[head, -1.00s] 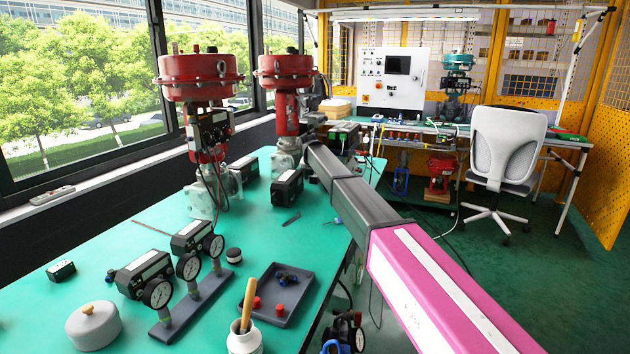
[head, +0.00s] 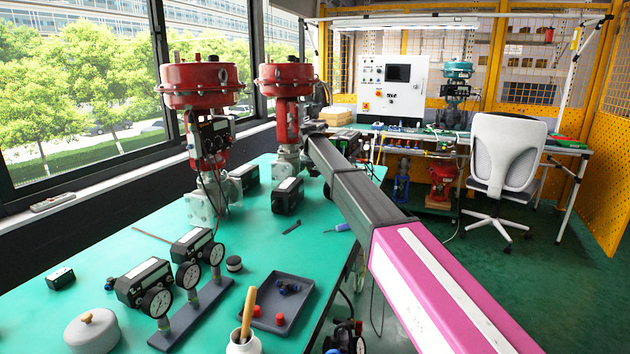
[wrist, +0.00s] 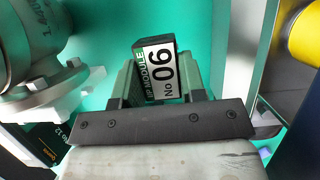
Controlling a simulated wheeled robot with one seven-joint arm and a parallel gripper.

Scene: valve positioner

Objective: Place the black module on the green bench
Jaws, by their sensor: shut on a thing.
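The black module (wrist: 145,83) has a white label reading "No 06" and "I/P MODULE". In the wrist view it sits between the two fingers of my gripper (wrist: 158,82), which is shut on it. The green bench (wrist: 102,38) lies beneath it; I cannot tell how large the gap is, if any. In the head view the bench (head: 120,240) runs along the window.
A metal valve flange (wrist: 50,88) is close on the left in the wrist view, with a "No 12" box (wrist: 48,145) below it. A yellow cylinder (wrist: 305,35) is at upper right. Red actuators (head: 198,85) stand on the bench; gauges and a grey tray (head: 298,310) are nearer.

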